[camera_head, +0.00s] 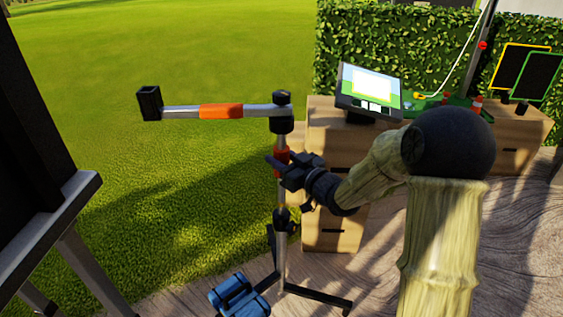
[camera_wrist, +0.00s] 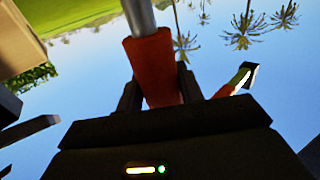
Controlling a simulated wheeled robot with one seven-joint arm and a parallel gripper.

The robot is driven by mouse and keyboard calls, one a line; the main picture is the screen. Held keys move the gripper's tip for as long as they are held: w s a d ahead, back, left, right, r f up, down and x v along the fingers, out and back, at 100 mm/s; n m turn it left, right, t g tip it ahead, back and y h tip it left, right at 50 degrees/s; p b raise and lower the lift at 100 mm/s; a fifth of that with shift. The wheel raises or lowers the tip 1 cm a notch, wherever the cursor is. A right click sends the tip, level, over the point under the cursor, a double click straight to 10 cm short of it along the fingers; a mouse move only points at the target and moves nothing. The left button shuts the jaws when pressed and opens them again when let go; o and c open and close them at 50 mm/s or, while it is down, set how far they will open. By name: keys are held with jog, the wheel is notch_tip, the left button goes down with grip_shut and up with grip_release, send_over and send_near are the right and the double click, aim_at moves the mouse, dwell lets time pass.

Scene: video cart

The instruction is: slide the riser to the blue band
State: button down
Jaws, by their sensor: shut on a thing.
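The riser is an upright silver tube on a stand, with a red-orange sleeve (camera_head: 281,153) around it. A horizontal silver arm with an orange band (camera_head: 221,111) extends left from its black top joint (camera_head: 281,112). My gripper (camera_head: 279,166) reaches in from the right and is shut on the red-orange part of the riser. In the wrist view the red-orange sleeve (camera_wrist: 153,62) stands between the two dark fingers of my gripper (camera_wrist: 158,88), with bare silver tube beyond it. I cannot make out a blue band on the tube; my gripper covers part of it.
The stand's black legs (camera_head: 318,295) spread on the wooden floor, with a blue object (camera_head: 238,296) beside them. A wooden cabinet (camera_head: 335,236) with a tablet screen (camera_head: 369,90) stands close behind my arm. A dark framed panel (camera_head: 35,130) is at left.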

aim_at(290, 128)
notch_tip(290, 128, up, 11)
jog(key=p, duration=0.6)
jog(key=shift+w+f+p, duration=0.1)
jog(key=shift+f+p, duration=0.1)
jog(key=shift+p, duration=0.1)
jog(key=c, duration=0.9)
grip_release()
jog(key=shift+f, duration=0.2)
jog(key=shift+d, duration=0.1)
jog(key=shift+s+d, duration=0.15)
jog(key=shift+s, duration=0.15)
jog(key=p+v, duration=0.3)
jog(key=v, duration=1.3)
jog(key=shift+s+d, duration=0.25)
jog(key=shift+s, duration=0.05)
